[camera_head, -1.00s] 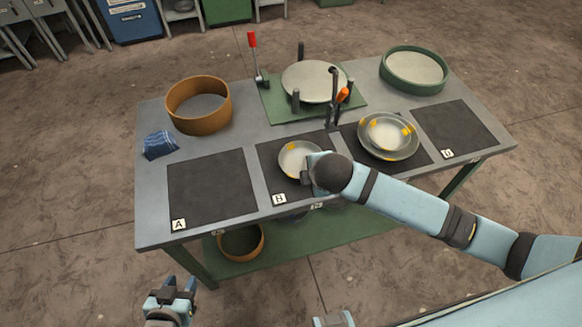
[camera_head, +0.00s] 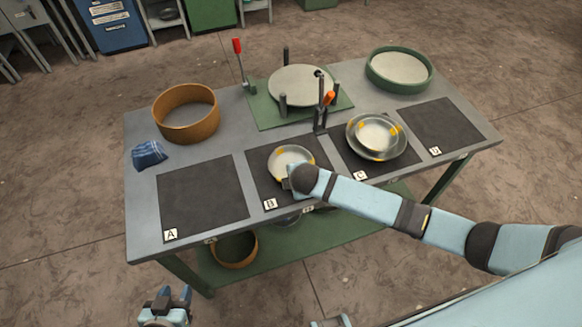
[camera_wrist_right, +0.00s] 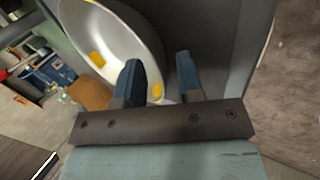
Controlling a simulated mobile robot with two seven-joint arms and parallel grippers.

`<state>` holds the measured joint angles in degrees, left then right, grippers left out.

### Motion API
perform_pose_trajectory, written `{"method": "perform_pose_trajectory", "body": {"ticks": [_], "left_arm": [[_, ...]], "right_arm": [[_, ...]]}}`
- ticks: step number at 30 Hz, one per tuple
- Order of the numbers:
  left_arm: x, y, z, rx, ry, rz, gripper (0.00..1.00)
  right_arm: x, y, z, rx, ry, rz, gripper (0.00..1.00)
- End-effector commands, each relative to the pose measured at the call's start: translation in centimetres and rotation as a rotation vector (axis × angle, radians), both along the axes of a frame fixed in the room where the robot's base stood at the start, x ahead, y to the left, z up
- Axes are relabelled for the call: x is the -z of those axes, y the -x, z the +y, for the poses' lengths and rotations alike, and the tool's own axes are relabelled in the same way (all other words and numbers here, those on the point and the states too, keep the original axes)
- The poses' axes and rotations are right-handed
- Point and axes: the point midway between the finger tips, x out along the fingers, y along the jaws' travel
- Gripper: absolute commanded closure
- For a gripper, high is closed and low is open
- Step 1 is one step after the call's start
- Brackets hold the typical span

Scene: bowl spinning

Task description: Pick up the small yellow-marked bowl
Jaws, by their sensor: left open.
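A small pale bowl with yellow marks (camera_head: 290,160) sits on the dark mat labelled B. Another small yellow-marked bowl (camera_head: 376,132) sits inside a wider yellow-marked bowl (camera_head: 390,151) on mat C. My right gripper (camera_head: 290,183) is at the near rim of the bowl on mat B; its wrist hides part of that rim. In the right wrist view, the fingers (camera_wrist_right: 160,80) stand apart, with the rim of a bowl (camera_wrist_right: 125,38) between them. My left gripper (camera_head: 174,294) is open and empty at the bottom left, away from the table.
An orange ring (camera_head: 186,128) and a blue cloth (camera_head: 149,155) are at the table's left. A round turntable (camera_head: 301,85) with posts and a red-handled lever (camera_head: 240,62) stands at the back. A green-rimmed round tray (camera_head: 370,78) is at back right. Mats A (camera_head: 203,197) and D (camera_head: 443,126) are empty.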

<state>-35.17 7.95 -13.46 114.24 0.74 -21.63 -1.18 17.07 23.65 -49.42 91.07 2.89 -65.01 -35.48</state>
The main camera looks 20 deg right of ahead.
Motion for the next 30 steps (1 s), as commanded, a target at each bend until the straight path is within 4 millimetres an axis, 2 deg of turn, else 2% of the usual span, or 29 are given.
{"method": "perform_pose_trajectory", "body": {"ticks": [9, 13, 14, 25, 30], "left_arm": [[0.0, 0.0, 0.1, 0.0, -0.002, 0.001, 0.57], [0.0, 0.0, 0.1, 0.0, -0.002, 0.001, 0.57], [0.0, 0.0, 0.1, 0.0, -0.002, 0.001, 0.57], [0.0, 0.0, 0.1, 0.001, -0.001, 0.001, 0.57], [0.0, 0.0, 0.0, 0.001, -0.001, 0.001, 0.57]], "right_arm": [[0.6, -0.3, 0.0, -0.001, 0.0, -0.001, 0.66], [0.6, -0.3, 0.0, -0.001, 0.0, -0.001, 0.96], [0.6, -0.3, 0.0, -0.001, 0.0, -0.001, 1.0], [0.5, -0.3, 0.0, -0.001, 0.0, 0.0, 1.0], [-0.4, -0.4, 0.0, -0.001, -0.001, -0.002, 1.0]]}}
